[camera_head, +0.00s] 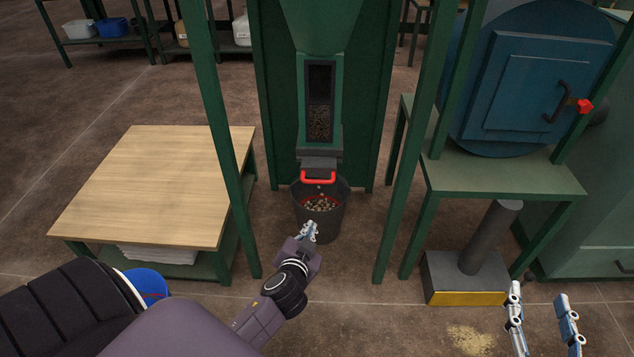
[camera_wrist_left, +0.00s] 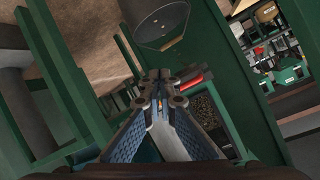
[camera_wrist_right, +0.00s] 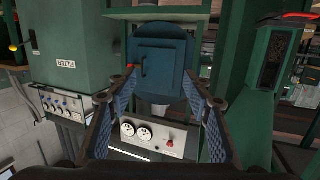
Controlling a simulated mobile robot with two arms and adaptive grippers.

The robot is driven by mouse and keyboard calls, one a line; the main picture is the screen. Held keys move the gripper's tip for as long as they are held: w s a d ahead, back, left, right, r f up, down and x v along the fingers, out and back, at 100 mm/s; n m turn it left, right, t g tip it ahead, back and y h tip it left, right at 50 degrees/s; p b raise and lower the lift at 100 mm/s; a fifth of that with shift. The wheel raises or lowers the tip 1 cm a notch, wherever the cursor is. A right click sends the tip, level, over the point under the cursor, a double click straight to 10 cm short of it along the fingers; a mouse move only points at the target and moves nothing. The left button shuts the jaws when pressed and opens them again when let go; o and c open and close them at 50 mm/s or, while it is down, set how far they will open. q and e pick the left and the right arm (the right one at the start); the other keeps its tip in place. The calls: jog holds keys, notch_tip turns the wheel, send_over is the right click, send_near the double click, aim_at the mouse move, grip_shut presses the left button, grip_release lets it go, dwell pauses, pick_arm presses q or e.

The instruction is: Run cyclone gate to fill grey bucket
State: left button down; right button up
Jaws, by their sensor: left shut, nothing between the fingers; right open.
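The grey bucket (camera_head: 336,227) stands on the floor under the cyclone outlet, with pale pellets (camera_head: 320,204) inside near a red line. The cyclone gate has a red handle (camera_head: 318,179) just above the bucket. A few pellets show between gate and bucket. Above it, a dark window (camera_head: 320,85) shows brown pellets in its lower part. My left gripper (camera_head: 308,230) is shut and empty, in front of the bucket in the head view. In the left wrist view, the red handle (camera_wrist_left: 196,82) is beside the closed fingertips (camera_wrist_left: 165,80). My right gripper (camera_head: 542,305) is open and empty, at lower right.
A wooden-topped table (camera_head: 150,185) stands left, and green posts (camera_head: 228,150) flank the cyclone. A blue round door (camera_head: 535,80) is on the right, above a grey pedestal block (camera_head: 465,275). A spilled pile (camera_head: 470,340) lies on the floor. A gauge panel (camera_wrist_right: 150,138) shows in the right wrist view.

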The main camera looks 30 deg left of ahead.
aim_at(317, 181)
pick_arm(q)
notch_tip(317, 181, up, 6)
jog(key=d+m+t+y+p, duration=0.1)
jog(key=d+m+y+p, duration=0.15)
jog(key=m, duration=0.85)
pick_arm(e)
jog(key=s+d+f+g+h, duration=0.2)
jog(key=s+d+f+g, duration=0.2)
jog(key=s+f+g, duration=0.65)
pick_arm(q)
jog(key=b+x, duration=0.3)
jog(key=x, duration=1)
jog(key=shift+a, duration=0.5)
pick_arm(e)
jog(key=w+a+r+t+y, duration=0.2)
jog(key=w+a+r+t, duration=0.2)
jog(key=w+r+t, duration=0.6)
jog(key=shift+w, duration=0.2)
pick_arm(q)
jog(key=shift+r+y, duration=0.1)
jog(key=shift+y, duration=0.15)
